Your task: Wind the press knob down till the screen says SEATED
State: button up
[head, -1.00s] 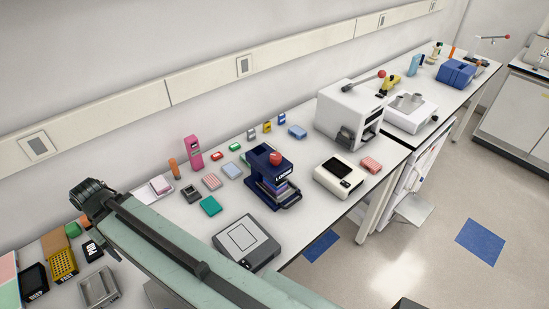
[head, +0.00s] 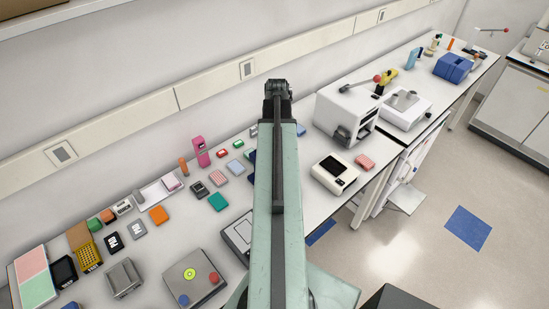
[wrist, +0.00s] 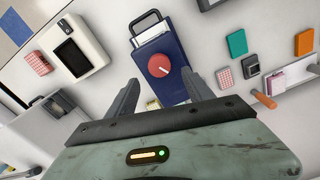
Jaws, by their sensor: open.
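The dark blue press (wrist: 172,88) shows in the wrist view with its round red knob (wrist: 159,65) on top. A white line marks the knob. My gripper (wrist: 162,79) is open and empty, its two fingers on either side of the press in the picture. I cannot tell its height above the knob. In the head view my arm hides nearly all of the press, and the fingers do not show. A cream box with a dark screen (head: 333,170) stands right of my arm; it also shows in the wrist view (wrist: 72,58). No screen text is readable.
A white cycler with a red-tipped lever (head: 345,112) stands farther right on the bench. A pink-red rack (head: 365,161) lies beside the cream box. Left of my arm are a teal block (head: 218,202), a grey device (head: 238,234) and several small items. The wall runs behind.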

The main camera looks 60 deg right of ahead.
notch_tip(320, 180, down, 8)
jog(key=b, duration=0.7)
jog(key=shift+b, duration=0.4)
jog(key=shift+r, duration=0.1)
